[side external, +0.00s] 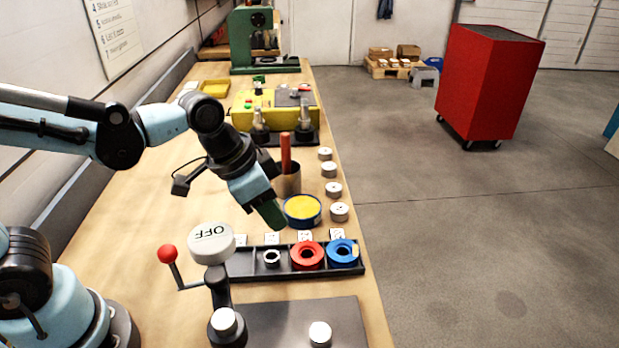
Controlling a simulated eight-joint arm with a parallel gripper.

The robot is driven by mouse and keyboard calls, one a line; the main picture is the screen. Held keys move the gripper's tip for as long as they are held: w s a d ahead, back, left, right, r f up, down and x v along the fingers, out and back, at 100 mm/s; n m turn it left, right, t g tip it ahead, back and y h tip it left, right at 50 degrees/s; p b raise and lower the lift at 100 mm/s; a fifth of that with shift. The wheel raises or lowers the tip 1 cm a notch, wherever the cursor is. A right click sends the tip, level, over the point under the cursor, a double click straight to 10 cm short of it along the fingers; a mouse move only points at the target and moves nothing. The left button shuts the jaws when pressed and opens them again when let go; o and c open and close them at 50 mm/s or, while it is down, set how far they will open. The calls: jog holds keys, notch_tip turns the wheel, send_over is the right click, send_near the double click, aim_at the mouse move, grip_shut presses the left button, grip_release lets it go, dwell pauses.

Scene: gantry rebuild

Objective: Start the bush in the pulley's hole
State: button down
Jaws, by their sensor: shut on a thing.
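My gripper (268,210) points down and to the right, with dark green at its tip, just left of a round tin with a yellow top. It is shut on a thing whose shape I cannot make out. The tip is above and behind a dark tray (286,275). The tray holds a small pale ring (271,258), a red ring (306,262) and a blue ring (343,261), each with a centre hole. I cannot tell which part is the pulley. No bush is clearly visible.
A device with a white "OFF" cap (211,243) and red-knobbed lever (168,254) stands in front.

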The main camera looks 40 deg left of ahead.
jog(key=shift+w, duration=0.15)
jog(key=w+d+f+m+g+h, duration=0.1)
jog(key=w+d+m, duration=0.5)
jog(key=w+d, duration=0.2)
jog(key=shift+w+f+g+h, duration=0.3)
jog(key=shift+f, duration=0.3)
jog(key=shift+f, duration=0.35)
jog(key=shift+f, duration=2.65)
jog(key=c, duration=0.8)
grip_release()
